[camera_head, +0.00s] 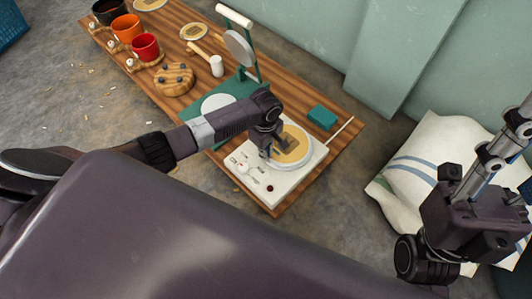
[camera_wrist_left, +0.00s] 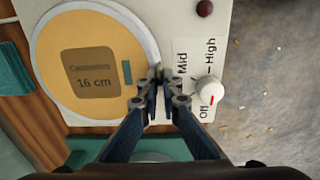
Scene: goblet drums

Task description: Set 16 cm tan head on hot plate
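The tan head (camera_head: 292,146), a flat round disc labelled "16 cm", lies flat on the white round top of the hot plate (camera_head: 262,190). In the left wrist view the same tan head (camera_wrist_left: 55,50) fills the left side, with the hot plate's panel (camera_wrist_left: 188,48) to its right. My left gripper (camera_head: 268,154) is low over the head's near-left edge. In the wrist view its fingers (camera_wrist_left: 162,88) are close together at the disc's rim. I cannot tell whether they pinch the rim. My right arm (camera_head: 470,215) shows at the right, but its fingers do not.
A white striped cushion (camera_head: 425,160) lies right.

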